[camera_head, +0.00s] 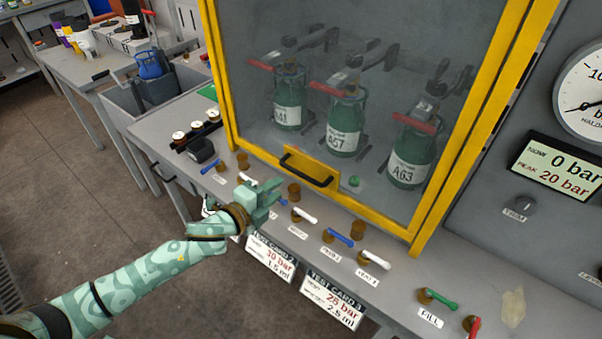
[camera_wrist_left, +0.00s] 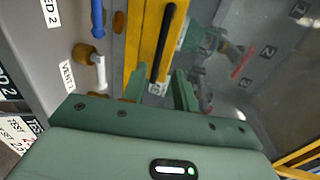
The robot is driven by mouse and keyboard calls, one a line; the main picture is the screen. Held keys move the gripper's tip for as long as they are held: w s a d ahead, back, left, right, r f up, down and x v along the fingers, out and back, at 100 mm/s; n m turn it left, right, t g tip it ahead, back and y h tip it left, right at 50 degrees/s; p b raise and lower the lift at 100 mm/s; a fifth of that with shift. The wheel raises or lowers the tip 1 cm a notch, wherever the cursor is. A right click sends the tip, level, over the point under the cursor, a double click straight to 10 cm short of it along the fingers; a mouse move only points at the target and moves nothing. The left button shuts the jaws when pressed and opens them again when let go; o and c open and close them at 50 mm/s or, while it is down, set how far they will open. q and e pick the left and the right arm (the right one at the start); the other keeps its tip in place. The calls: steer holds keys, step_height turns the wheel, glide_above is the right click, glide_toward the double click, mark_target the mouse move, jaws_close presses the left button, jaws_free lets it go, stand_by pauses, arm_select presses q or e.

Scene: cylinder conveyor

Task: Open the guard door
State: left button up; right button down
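The guard door (camera_head: 370,100) is a clear panel in a yellow frame, standing shut in front of the cylinders. Its black bar handle (camera_head: 306,170) sits on a yellow plate at the door's lower edge. My left gripper (camera_head: 270,194) is just left of and below the handle, over the bench's front strip. In the left wrist view the two green fingers (camera_wrist_left: 160,88) are apart with nothing between them. The black handle (camera_wrist_left: 163,42) lies ahead of the gap, apart from the fingers. My right gripper is in neither view.
Behind the panel stand several green cylinders (camera_head: 343,133) with red-handled valves. Valve levers, including a white one (camera_head: 375,260) and a blue one (camera_head: 340,237), line the bench front below the door. A pressure display (camera_head: 562,170) is at the right.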

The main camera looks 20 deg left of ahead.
mark_target(299, 171)
arm_select(q)
steer(key=b+x, duration=0.2)
steer(key=x, duration=0.8)
steer(key=shift+w+f+b, duration=0.1)
steer(key=shift+w+b, duration=0.05)
steer(key=shift+b, duration=0.15)
jaws_close()
